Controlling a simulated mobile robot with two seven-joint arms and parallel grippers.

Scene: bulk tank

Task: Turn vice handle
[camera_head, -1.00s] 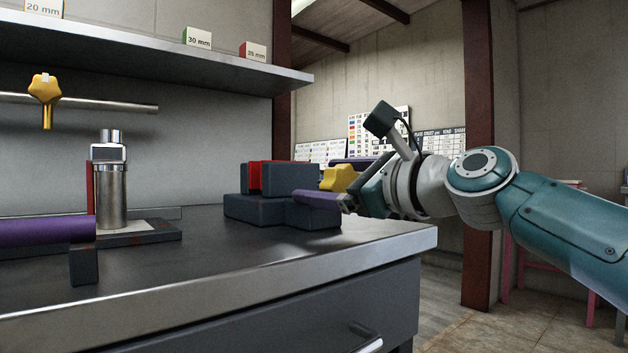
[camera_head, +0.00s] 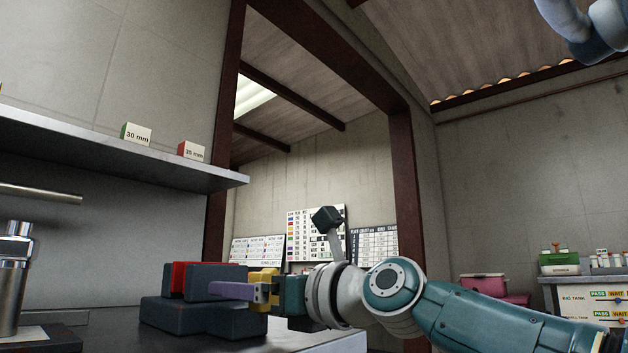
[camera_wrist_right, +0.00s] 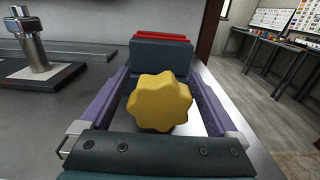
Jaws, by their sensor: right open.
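The vice (camera_head: 203,314) is a dark grey block assembly with red between its jaws, on the bench near its right end. Its yellow star-shaped handle (camera_head: 264,276) faces right, toward my right arm. My right gripper (camera_head: 213,288) is open, with purple fingers reaching past the handle toward the vice. In the right wrist view the handle (camera_wrist_right: 158,102) sits between the two spread fingers, with gaps on both sides. The vice body (camera_wrist_right: 160,57) and a red strip show beyond it. My left gripper is not in view.
A steel cylinder (camera_head: 13,285) stands on the bench at left. A shelf (camera_head: 120,160) with size-marked boxes runs above. The bench edge (camera_head: 325,345) lies below my right arm. A side table with bins (camera_head: 560,262) stands farther right.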

